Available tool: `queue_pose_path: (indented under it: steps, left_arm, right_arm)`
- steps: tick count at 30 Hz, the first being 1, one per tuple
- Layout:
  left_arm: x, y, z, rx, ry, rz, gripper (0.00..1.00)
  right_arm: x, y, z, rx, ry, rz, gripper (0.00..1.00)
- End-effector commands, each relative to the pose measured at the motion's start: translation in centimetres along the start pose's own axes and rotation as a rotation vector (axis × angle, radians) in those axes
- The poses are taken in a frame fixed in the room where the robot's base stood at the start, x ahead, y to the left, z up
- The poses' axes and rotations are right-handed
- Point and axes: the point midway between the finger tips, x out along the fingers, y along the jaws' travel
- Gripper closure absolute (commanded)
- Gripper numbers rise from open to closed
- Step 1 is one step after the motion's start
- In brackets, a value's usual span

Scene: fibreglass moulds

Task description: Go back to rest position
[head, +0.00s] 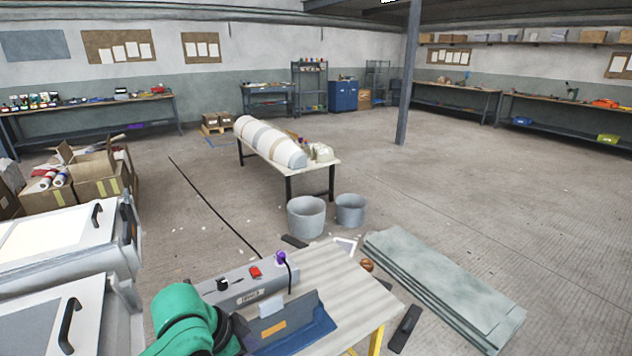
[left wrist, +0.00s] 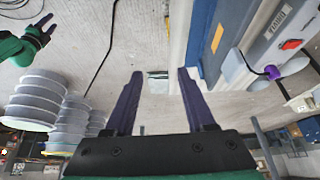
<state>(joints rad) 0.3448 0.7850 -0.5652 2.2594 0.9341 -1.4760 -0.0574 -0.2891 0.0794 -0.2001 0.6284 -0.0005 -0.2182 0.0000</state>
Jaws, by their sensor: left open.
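My left gripper (left wrist: 161,75) shows in the left wrist view with its two purple fingers apart and nothing between them. Pale floor shows behind the fingers. In the left wrist view, a green and black arm part (left wrist: 32,40) reaches in at the upper left. It may be my right arm, and I cannot tell its jaw state.
A grey control box (head: 240,287) with a red switch and purple knob sits on a corrugated-topped table (head: 335,283). Grey sheets (head: 440,280) lie on the floor at right. Two buckets (head: 306,216) stand before the mould table (head: 323,176). White-topped units (head: 60,240) stand at left.

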Motion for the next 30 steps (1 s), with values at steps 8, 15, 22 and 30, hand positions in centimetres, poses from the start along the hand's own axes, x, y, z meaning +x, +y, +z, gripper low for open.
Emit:
queue_pose_path:
  steps: [8, 15, 22, 30]
  left_arm:
    - [2.1, 2.4, 2.4, -0.196, 0.059, -0.063, 0.45]
    - [2.1, 3.2, 9.7, -0.494, -0.006, -0.187, 0.45]
    - [0.6, 5.2, 19.0, -0.753, -0.175, -0.317, 0.45]
    - [9.9, 4.6, 23.0, -0.751, -0.221, -0.298, 0.45]
  right_arm:
    - [0.0, -0.2, 1.3, 0.001, -0.021, -0.003, 0.5]
    - [0.0, -0.3, 1.6, 0.001, -0.027, -0.004, 0.5]
    - [0.0, -0.2, 1.4, 0.001, -0.024, -0.003, 0.5]
    - [0.0, -0.2, 1.3, 0.001, -0.021, -0.003, 0.5]
